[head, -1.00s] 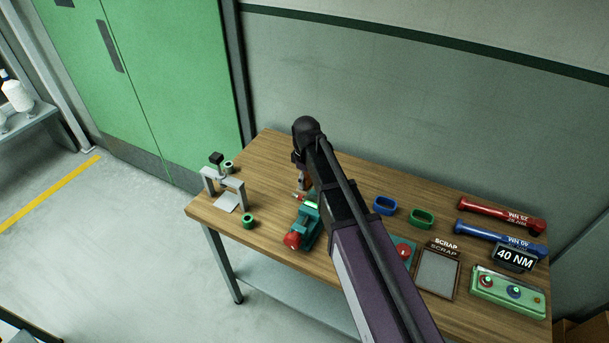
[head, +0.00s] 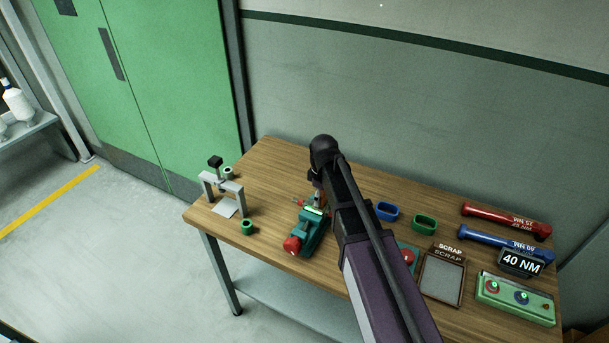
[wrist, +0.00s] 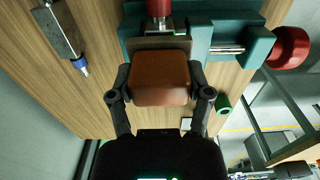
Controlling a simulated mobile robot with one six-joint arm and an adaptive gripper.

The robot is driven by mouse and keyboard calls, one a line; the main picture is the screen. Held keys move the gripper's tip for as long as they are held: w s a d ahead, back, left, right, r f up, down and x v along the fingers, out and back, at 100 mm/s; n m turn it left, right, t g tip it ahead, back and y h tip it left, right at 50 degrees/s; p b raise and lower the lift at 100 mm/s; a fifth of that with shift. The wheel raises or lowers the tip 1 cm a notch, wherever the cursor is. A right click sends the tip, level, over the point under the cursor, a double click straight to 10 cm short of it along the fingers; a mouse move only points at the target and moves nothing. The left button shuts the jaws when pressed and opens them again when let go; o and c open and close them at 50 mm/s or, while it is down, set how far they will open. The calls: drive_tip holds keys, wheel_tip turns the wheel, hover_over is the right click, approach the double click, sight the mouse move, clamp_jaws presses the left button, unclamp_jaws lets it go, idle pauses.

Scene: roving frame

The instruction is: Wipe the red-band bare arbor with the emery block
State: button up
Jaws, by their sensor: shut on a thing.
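My gripper (wrist: 161,76) is shut on the brown emery block (wrist: 160,88), which sits between both fingers in the wrist view. Just beyond the block is the teal vise (wrist: 232,36), with a red cylindrical part (wrist: 158,8) upright at its jaws, cut off by the picture's top edge. This may be the red-band arbor; its bare part is mostly hidden. I cannot tell whether the block touches it. In the head view the vise (head: 312,240) stands on the table, and my arm hides most of the gripper and the block.
Right of my arm are blue (head: 387,211) and green (head: 424,223) holders, a scrap tray (head: 458,281), red and blue torque tools (head: 505,221), and a control box (head: 515,298).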

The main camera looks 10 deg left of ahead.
drive_tip(key=shift+s+d, duration=0.25)
drive_tip(key=shift+d, duration=0.2)
drive_tip(key=shift+s+d, duration=0.2)
drive_tip(key=shift+d, duration=0.25)
drive_tip(key=shift+w, duration=0.15)
drive_tip(key=shift+w+a, duration=0.25)
drive_tip(key=shift+a, duration=0.25)
drive_tip(key=shift+w+a, duration=0.1)
drive_tip(key=shift+a, duration=0.5)
drive_tip(key=shift+w+a, duration=0.3)
drive_tip(key=shift+a, duration=0.4)
drive_tip(key=shift+w+a, duration=0.3)
drive_tip(key=shift+a, duration=0.35)
drive_tip(key=shift+w+a+r+p, duration=0.15)
drive_tip(key=shift+a+r+p, duration=0.1)
drive_tip(key=shift+a, duration=0.25)
drive_tip(key=shift+w+a+r+p, duration=0.1)
drive_tip(key=shift+a+r+p, duration=0.15)
drive_tip(key=shift+a, duration=0.2)
wheel_tip(320, 180, up, 2)
drive_tip(key=shift+s+r+p, duration=0.15)
drive_tip(key=shift+r+p, duration=0.05)
drive_tip(key=shift+p, duration=0.95)
wheel_tip(320, 180, up, 4)
drive_tip(key=p, duration=0.4)
drive_tip(key=shift+d, duration=0.1)
